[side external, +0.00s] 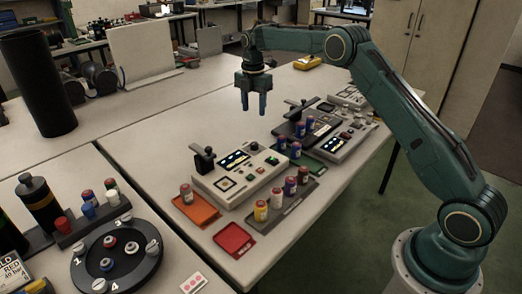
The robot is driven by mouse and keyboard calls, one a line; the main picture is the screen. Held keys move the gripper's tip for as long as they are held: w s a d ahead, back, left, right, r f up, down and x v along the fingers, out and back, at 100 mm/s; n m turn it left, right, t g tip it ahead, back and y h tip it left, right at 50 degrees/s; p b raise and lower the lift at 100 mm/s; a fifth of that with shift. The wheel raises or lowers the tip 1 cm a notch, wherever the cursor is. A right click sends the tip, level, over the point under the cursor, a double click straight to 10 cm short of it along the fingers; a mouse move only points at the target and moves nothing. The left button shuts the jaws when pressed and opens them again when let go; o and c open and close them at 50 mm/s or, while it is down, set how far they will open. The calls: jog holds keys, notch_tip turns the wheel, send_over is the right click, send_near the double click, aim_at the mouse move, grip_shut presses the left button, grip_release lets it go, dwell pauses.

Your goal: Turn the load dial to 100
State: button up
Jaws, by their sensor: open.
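My gripper (253,112) hangs with its two fingers pointing down and apart, with nothing between them. It is high above the back of the white table, behind the nearer instrument in the picture. That instrument (213,184) is a pale box with a lit display, coloured buttons, a small round knob (254,146) and a black lever-like post (203,158). A second pale instrument (345,147) with small controls stands to the right. I cannot tell which control is the load dial, and no dial numbers are legible.
Capped vials stand on a grey tray (285,213) and an orange tray (206,216). A red tray (234,240) lies at the table's front edge. A black round carousel (130,262) and dark bottles stand at left. The table behind the instruments is mostly clear.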

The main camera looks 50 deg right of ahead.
aim_at(254, 143)
notch_tip(254, 143, down, 13)
jog(key=shift+f, duration=0.2)
dwell(0.5)
jog(key=c, duration=1)
